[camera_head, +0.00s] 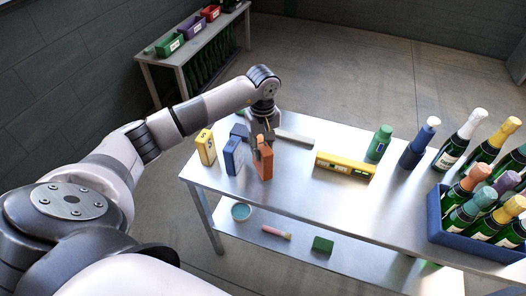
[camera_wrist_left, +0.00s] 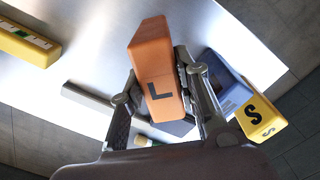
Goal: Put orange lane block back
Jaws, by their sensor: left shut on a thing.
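The orange lane block (camera_head: 264,163) is upright between the fingers of my left gripper (camera_head: 263,141), near the left end of the steel table (camera_head: 300,195). In the left wrist view the orange block (camera_wrist_left: 157,60) shows a dark letter L, and the left gripper (camera_wrist_left: 160,88) is shut on its sides. I cannot tell whether its base touches the table. A blue block (camera_head: 233,156) stands just left of it, and a yellow block (camera_head: 206,147) marked S stands further left. My right gripper is out of view.
A grey bar (camera_head: 294,137) lies behind the gripper. A yellow level-like bar (camera_head: 345,165) lies to the right. The table front between is bare.

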